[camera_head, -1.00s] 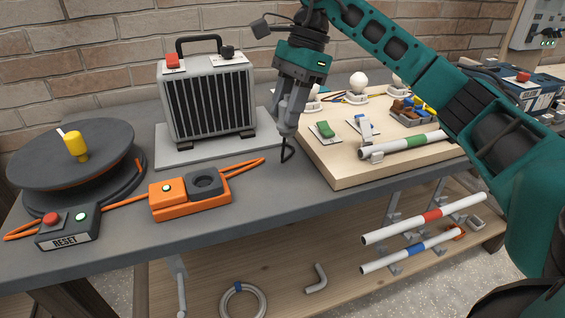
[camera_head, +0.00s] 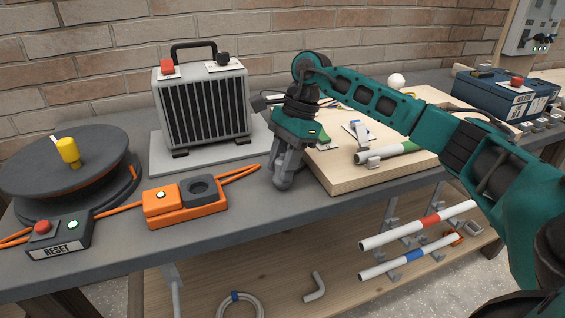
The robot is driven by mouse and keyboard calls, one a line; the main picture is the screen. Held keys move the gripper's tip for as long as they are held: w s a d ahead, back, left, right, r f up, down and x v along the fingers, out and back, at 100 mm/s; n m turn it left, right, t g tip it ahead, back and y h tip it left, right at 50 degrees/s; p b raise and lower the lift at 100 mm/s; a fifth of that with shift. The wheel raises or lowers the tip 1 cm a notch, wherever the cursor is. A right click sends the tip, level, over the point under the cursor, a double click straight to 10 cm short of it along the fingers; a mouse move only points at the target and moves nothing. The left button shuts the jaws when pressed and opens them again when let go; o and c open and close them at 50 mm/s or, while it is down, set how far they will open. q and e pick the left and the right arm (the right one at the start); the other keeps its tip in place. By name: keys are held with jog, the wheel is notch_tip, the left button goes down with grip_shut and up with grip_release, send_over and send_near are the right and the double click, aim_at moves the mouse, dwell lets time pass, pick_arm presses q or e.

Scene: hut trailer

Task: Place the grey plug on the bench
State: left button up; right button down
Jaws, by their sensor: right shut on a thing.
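My right gripper (camera_head: 287,160) reaches down at the bench's middle, between the orange socket box and the wooden board. It is shut on a grey thing, which I take to be the grey plug (camera_head: 283,182); the fingers hide much of it. The plug is low, at or just above the grey bench top (camera_head: 215,222); I cannot tell whether it touches. My left gripper is not in view.
An orange box with a dark round socket (camera_head: 188,205) lies left of the gripper. A black-ribbed heater (camera_head: 203,110) stands behind on a grey plate. The wooden board (camera_head: 335,178) is close on the right. A cable reel (camera_head: 60,165) and RESET box (camera_head: 58,240) are at left.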

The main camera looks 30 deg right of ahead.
jog(key=shift+f, duration=0.25)
jog(key=c, duration=0.8)
grip_release()
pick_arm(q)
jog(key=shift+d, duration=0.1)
pick_arm(e)
jog(key=shift+r, duration=0.1)
jog(key=shift+r, duration=0.2)
pick_arm(q)
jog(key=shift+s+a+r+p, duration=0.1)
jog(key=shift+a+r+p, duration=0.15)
jog(key=shift+p, duration=0.25)
pick_arm(e)
jog(key=v, duration=1.2)
jog(key=shift+w, duration=0.1)
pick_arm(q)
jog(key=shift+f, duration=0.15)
